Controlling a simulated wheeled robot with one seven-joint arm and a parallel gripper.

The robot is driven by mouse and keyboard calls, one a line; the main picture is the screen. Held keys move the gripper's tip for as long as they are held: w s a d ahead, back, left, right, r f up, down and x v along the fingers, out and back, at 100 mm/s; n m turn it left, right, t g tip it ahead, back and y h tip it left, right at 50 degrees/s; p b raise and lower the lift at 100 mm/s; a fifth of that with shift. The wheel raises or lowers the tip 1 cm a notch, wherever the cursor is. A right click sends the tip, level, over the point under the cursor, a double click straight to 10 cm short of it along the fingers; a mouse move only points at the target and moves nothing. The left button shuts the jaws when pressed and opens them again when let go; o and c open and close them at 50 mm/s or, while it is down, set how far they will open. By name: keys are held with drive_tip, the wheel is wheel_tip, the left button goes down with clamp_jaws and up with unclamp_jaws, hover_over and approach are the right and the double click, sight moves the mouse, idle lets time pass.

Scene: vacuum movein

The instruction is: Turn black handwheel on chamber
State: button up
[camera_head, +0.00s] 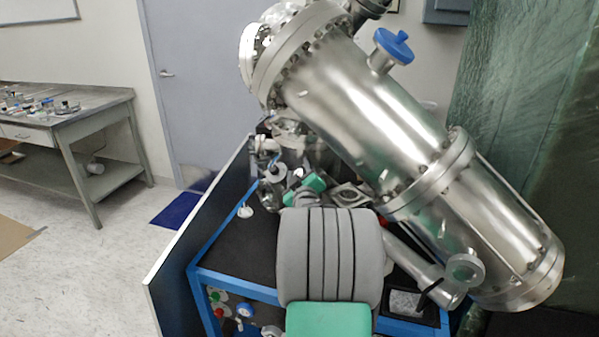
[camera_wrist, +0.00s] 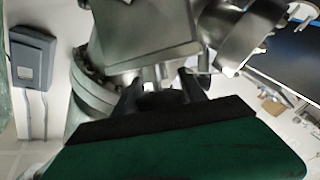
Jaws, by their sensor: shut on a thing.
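The steel chamber (camera_head: 365,105) lies tilted across the head view, with bolted flanges and a blue-capped port (camera_head: 393,46). In the wrist view, my gripper (camera_wrist: 160,90) has its two dark fingers on either side of a small dark rounded part (camera_wrist: 162,99), which looks like the black handwheel, and is shut on it. Steel chamber parts (camera_wrist: 142,35) fill the space just beyond the fingers. The handwheel's full rim and its turn angle cannot be seen. In the head view, my grey arm blocks the area below the chamber, and I cannot make out the fingertips or handwheel there.
A blue-framed cart (camera_head: 235,279) with a black top stands under the chamber. A dark panel (camera_head: 200,225) edges its left side. A workbench (camera_head: 70,118) with small parts stands at the far left. A green curtain (camera_head: 530,110) hangs at right. Floor between bench and cart is open.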

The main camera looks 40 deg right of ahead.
idle(0.7)
drive_tip(key=o, duration=1.3)
drive_tip(key=shift+o, duration=0.2)
drive_tip(key=b+v, duration=0.1)
drive_tip(key=v, duration=0.7)
